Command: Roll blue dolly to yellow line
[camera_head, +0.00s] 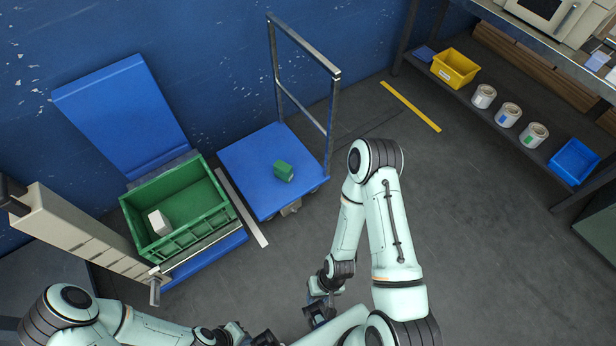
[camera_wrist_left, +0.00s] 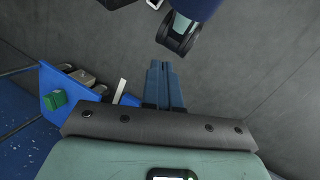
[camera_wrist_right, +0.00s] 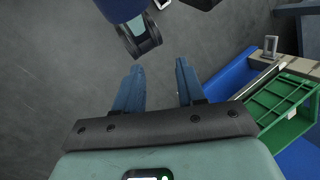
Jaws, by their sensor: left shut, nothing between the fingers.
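The blue dolly (camera_head: 245,180) stands near the blue wall, with a grey metal push handle (camera_head: 334,110) rising on its far side. A small green box (camera_head: 284,171) sits on its deck. The dolly also shows at the left of the left wrist view (camera_wrist_left: 46,82). The yellow line (camera_head: 411,106) lies on the floor to the right of the dolly. My left gripper (camera_head: 266,339) is low in the head view, apart from the dolly; its fingers are together and empty (camera_wrist_left: 163,84). My right gripper (camera_head: 318,314) is in front of the dolly, with its fingers apart and empty (camera_wrist_right: 158,82).
A white floor strip (camera_head: 241,207) runs along the dolly's left side. Left of it, a green crate (camera_head: 188,240) holding a white block stands on a blue base. A shelf (camera_head: 470,105) with a yellow bin and several rolls stands right. Floor between dolly and yellow line looks clear.

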